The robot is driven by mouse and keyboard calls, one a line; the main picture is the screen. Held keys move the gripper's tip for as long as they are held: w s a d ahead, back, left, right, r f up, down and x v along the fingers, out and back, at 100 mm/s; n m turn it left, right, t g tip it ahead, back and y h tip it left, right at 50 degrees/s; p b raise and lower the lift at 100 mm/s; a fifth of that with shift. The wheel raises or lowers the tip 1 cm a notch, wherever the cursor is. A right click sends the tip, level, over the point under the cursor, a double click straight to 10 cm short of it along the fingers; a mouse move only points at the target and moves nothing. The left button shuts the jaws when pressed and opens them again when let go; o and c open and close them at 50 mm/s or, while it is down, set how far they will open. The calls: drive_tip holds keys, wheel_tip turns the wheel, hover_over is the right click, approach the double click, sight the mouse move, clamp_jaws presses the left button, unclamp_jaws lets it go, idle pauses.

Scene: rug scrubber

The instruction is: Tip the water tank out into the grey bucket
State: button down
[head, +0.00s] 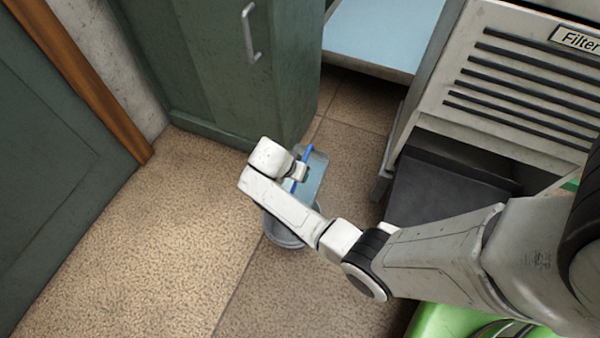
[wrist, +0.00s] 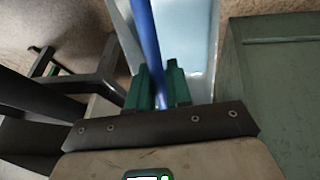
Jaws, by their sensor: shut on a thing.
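The water tank (head: 318,166) is a pale blue, see-through box with a blue bar handle (head: 309,152). My gripper (head: 300,173) is shut on that handle. In the wrist view the green fingers (wrist: 159,90) close around the blue bar (wrist: 147,35), with the pale tank wall (wrist: 188,40) just beyond. The grey bucket (head: 287,238) stands on the floor, partly hidden under my arm. The tank appears above and beside the bucket's far side in the head view. I cannot tell its exact tilt or whether water is in it.
A dark green cabinet (head: 230,75) stands close behind the tank; its side fills the right of the wrist view (wrist: 285,95). A grey machine with a slatted front (head: 520,90) is at right. Open tan floor (head: 150,260) lies left of the bucket.

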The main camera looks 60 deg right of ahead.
sight(296, 182)
drive_tip(key=shift+a+r+h+b, duration=0.2)
drive_tip(key=shift+a+h+b, duration=0.3)
drive_tip(key=shift+a+h, duration=0.15)
drive_tip(key=shift+s+a+h, duration=0.1)
drive_tip(key=shift+h, duration=0.25)
drive_tip(key=shift+s+a+t+h+b, duration=0.15)
drive_tip(key=shift+a+t+h+b, duration=0.15)
drive_tip(key=shift+a+h+b, duration=0.85)
drive_tip(key=shift+s+a+f+m+h+b, duration=0.15)
drive_tip(key=shift+a+h+b, duration=0.25)
drive_tip(key=shift+b, duration=0.5)
drive_tip(key=shift+s+a+f+m+h+b, duration=0.1)
drive_tip(key=shift+a+f+m+h+b, duration=0.25)
drive_tip(key=shift+b, duration=0.55)
drive_tip(key=shift+s+a+f+t+h+b, duration=0.15)
drive_tip(key=shift+a+f+h+b, duration=0.35)
drive_tip(key=shift+b, duration=0.7)
drive_tip(key=shift+s+a+f+t+h+b, duration=0.15)
drive_tip(key=shift+a+h+b, duration=0.3)
drive_tip(key=shift+h+b, duration=0.55)
drive_tip(key=shift+w+b, duration=0.1)
drive_tip(key=shift+b, duration=0.25)
